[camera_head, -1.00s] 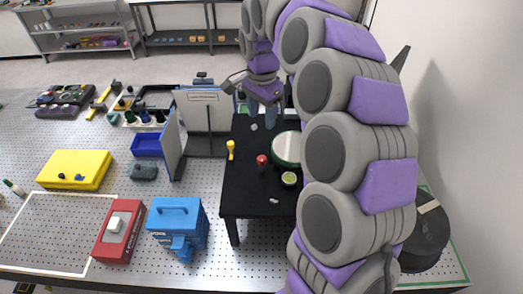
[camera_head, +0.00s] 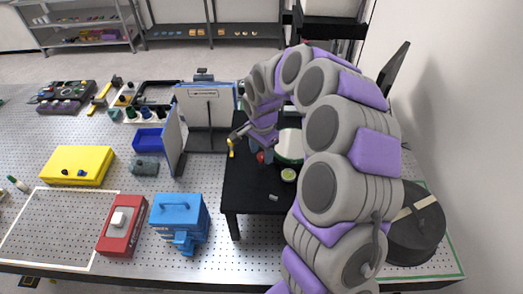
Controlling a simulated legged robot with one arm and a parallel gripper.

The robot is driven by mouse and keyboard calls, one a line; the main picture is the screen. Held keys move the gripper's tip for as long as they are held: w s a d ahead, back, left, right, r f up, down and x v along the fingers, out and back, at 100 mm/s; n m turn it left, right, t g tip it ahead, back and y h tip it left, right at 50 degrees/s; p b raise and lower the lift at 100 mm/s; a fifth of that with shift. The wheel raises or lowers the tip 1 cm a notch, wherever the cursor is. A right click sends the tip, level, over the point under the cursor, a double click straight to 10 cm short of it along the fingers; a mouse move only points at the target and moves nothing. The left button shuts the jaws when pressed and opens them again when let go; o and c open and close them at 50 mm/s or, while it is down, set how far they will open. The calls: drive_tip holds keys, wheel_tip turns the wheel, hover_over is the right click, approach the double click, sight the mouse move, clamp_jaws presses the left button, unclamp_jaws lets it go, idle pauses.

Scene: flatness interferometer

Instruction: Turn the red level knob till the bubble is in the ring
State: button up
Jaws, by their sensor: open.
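The red level knob (camera_head: 261,157) stands on the black table (camera_head: 240,195) and is partly hidden by my gripper. My gripper (camera_head: 262,151) points down over it, with its dark fingers open at or just above the knob. I cannot tell whether they touch it. A small round green level (camera_head: 288,175) sits to the right and nearer. Its bubble is too small to make out against the ring.
A white disc with a green rim (camera_head: 290,145) is close on the right, partly behind my arm. Grey upright panels (camera_head: 207,107) stand at the back left. The table's front part is mostly bare.

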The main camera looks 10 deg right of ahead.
drive_tip(key=shift+f, duration=0.4)
drive_tip(key=c, duration=1)
drive_tip(key=shift+c, duration=0.2)
drive_tip(key=shift+d+n+b, duration=0.1)
drive_tip(key=shift+n+b, duration=0.7)
drive_tip(key=shift+n, duration=0.5)
drive_tip(key=shift+w+r+n+b, duration=0.1)
drive_tip(key=shift+n+b, duration=0.4)
drive_tip(key=shift+n, duration=1.1)
